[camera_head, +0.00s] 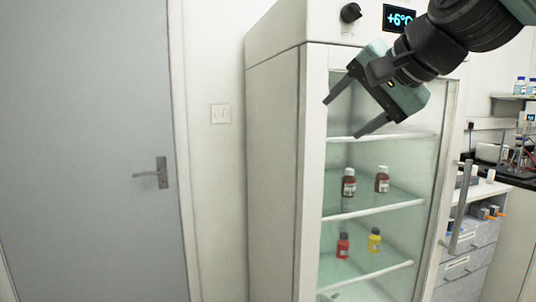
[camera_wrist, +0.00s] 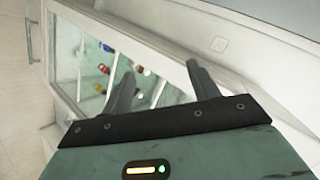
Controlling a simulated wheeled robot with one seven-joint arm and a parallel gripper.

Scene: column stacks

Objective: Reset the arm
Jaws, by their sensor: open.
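My gripper (camera_head: 341,112) is open and empty, raised in front of the upper part of the fridge. Its two dark fingers point down and to the left in the head view. In the wrist view the gripper (camera_wrist: 163,75) shows spread fingers with nothing between them but the fridge behind. The white fridge (camera_head: 272,150) has shelves with two brown bottles with white caps on one shelf. A red bottle (camera_head: 342,246) and a yellow bottle (camera_head: 374,240) stand on the shelf below.
A grey door (camera_head: 85,150) with a handle is at the left. A light switch (camera_head: 220,114) is on the wall between door and fridge. A lab bench with drawers (camera_head: 470,240) and equipment stands at the right. The fridge shows a +6°C display (camera_head: 398,18).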

